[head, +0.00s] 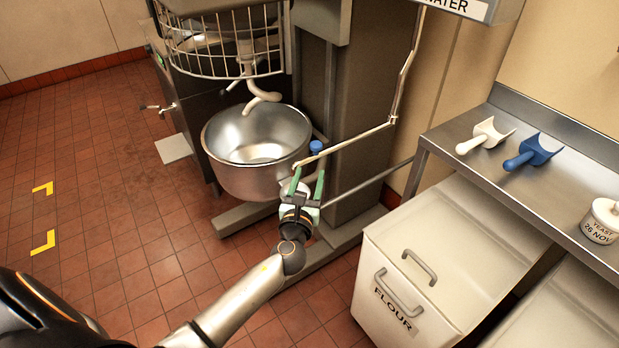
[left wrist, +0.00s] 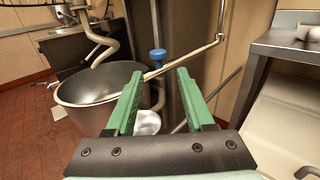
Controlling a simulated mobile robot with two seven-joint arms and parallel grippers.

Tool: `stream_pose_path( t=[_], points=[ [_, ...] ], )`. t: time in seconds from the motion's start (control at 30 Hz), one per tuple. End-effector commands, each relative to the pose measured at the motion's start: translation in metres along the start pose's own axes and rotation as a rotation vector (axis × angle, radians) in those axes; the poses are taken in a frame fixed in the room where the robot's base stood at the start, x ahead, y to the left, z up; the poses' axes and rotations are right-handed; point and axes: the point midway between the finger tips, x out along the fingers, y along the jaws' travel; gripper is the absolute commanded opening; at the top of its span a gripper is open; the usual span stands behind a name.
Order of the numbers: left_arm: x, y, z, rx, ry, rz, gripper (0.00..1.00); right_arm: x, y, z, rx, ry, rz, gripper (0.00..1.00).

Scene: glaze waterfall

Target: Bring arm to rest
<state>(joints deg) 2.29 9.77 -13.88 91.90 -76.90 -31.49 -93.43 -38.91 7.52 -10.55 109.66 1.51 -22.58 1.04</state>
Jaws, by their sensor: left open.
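My left gripper (head: 307,184) is in the middle of the head view, at the end of my outstretched arm. Its two green fingers are apart with nothing between them. They also show in the left wrist view (left wrist: 158,88), pointing toward a metal pipe and a blue knob. In the head view the gripper is at the right front of the steel mixer bowl (head: 240,180); I cannot tell whether they touch. The bowl also shows in the left wrist view (left wrist: 85,115), left of the fingers, with the dough hook above it. My right gripper is not in view.
A thin jointed pipe (head: 350,140) and a blue knob (head: 316,146) are close to the gripper. A white flour bin (head: 440,270) stands at the right, beside a steel bench (head: 520,185) with a white scoop (head: 484,137), a blue scoop (head: 532,152) and a yeast tub (head: 601,222). Floor at left is clear.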

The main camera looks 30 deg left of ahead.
Motion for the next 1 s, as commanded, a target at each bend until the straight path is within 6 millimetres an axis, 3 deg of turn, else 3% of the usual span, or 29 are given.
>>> stream_pose_path(
  t=[0.27,0.37,0.47,0.7,0.83,1.0],
  points=[
    [-0.001,0.0,-0.002,-0.012,0.006,-0.001,0.53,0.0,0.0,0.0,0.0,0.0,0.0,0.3],
    [-0.011,0.001,-0.018,-0.117,0.053,-0.006,0.53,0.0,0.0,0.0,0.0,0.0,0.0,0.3],
    [-0.034,0.002,-0.051,-0.372,0.16,-0.002,0.53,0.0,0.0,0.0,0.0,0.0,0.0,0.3],
    [-0.133,-0.003,-0.144,-1.326,0.516,0.192,0.53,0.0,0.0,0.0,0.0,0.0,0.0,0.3],
    [-0.193,-0.009,-0.175,-1.841,0.661,0.423,0.53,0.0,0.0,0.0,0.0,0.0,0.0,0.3],
    [-0.256,-0.015,-0.193,-2.377,0.741,0.778,0.53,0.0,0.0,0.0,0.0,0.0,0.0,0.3]
  ],
)
